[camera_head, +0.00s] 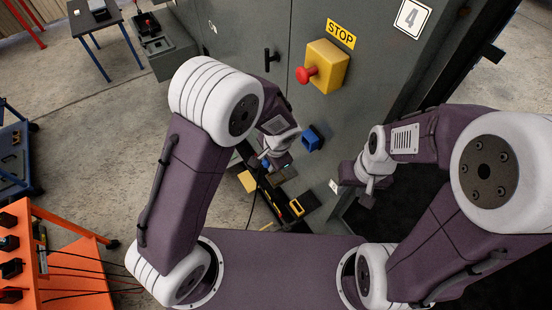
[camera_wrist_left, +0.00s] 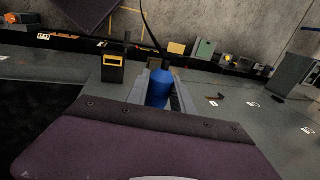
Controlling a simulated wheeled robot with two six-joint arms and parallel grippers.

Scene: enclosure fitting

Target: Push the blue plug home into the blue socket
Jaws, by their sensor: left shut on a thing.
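The blue socket (camera_head: 311,139) sits on the grey cabinet front, below the yellow box. My left gripper (camera_head: 270,163) is below and left of the socket, apart from it in the head view. In the left wrist view my left gripper (camera_wrist_left: 161,70) is shut on the blue plug (camera_wrist_left: 158,90), and a dark cable runs up from behind the plug. In the head view only a small bit of blue shows at the gripper. The socket cannot be made out in the left wrist view. My right gripper (camera_head: 367,188) is right of the socket; its fingers are too small to judge.
A yellow box with a red stop button (camera_head: 327,67) and a black handle (camera_head: 271,59) stick out from the cabinet (camera_head: 247,30). A black-and-yellow device (camera_wrist_left: 113,68) stands near the left gripper. An orange rack (camera_head: 70,265) with black cables stands at lower left.

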